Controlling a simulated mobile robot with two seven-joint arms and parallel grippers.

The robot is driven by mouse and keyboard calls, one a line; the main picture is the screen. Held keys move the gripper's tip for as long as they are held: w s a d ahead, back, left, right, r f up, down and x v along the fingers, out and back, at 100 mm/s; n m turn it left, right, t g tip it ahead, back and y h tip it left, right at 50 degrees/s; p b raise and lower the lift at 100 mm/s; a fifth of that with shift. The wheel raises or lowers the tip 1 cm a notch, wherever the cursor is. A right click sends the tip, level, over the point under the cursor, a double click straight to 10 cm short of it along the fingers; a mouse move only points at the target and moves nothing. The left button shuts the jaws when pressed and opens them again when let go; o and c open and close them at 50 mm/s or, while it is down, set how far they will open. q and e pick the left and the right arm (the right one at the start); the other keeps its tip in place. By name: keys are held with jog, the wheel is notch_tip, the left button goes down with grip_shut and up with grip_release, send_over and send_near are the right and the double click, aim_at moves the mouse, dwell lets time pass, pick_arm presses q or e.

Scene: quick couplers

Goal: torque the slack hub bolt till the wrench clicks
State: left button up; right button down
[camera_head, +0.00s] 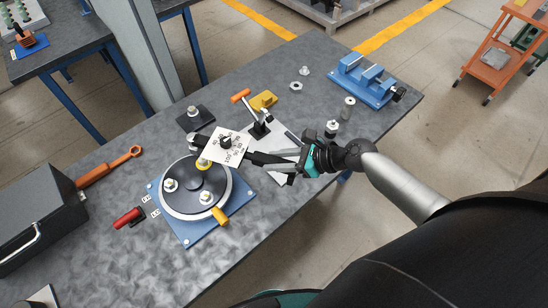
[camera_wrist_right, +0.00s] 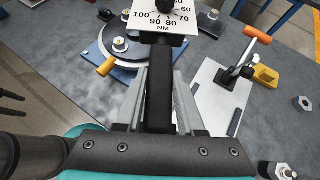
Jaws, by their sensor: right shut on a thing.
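The torque wrench shows its white dial card (camera_head: 226,146) and black handle (camera_head: 266,159). My right gripper (camera_head: 292,163) is shut on the handle, which also shows between the fingers in the wrist view (camera_wrist_right: 159,90). The wrench's silver head (camera_head: 193,141) reaches over the far edge of the round hub (camera_head: 187,203), which sits on a blue plate (camera_head: 192,236). Hub bolts (camera_head: 170,185) (camera_head: 206,197) show on the disc, and one with a yellow mark (camera_head: 203,163) lies close by the card. I cannot tell whether the head touches a bolt. My left gripper is not in view.
An orange-handled lever clamp stands on a white plate (camera_wrist_right: 211,104), beside a yellow block (camera_head: 264,101). A blue vise (camera_head: 362,82) stands far right. An orange wrench (camera_head: 108,167), red tool (camera_head: 129,217) and grey box (camera_head: 37,220) lie left.

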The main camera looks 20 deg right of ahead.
jog(key=shift+w+r, duration=0.1)
jog(key=shift+a+f, duration=0.1)
jog(key=shift+f, duration=0.3)
jog(key=shift+f+b, duration=0.7)
jog(key=shift+w+d+f+b, duration=0.1)
jog(key=shift+d+f+b, duration=0.1)
jog(key=shift+f+b, duration=0.55)
jog(key=shift+b, duration=0.1)
jog(key=shift+a+f+b, duration=0.2)
jog(key=shift+f+b, duration=0.1)
jog(key=shift+b, duration=0.2)
jog(key=shift+r, duration=0.15)
jog(key=shift+d, duration=0.1)
jog(key=shift+d+p, duration=0.1)
jog(key=shift+p, duration=0.25)
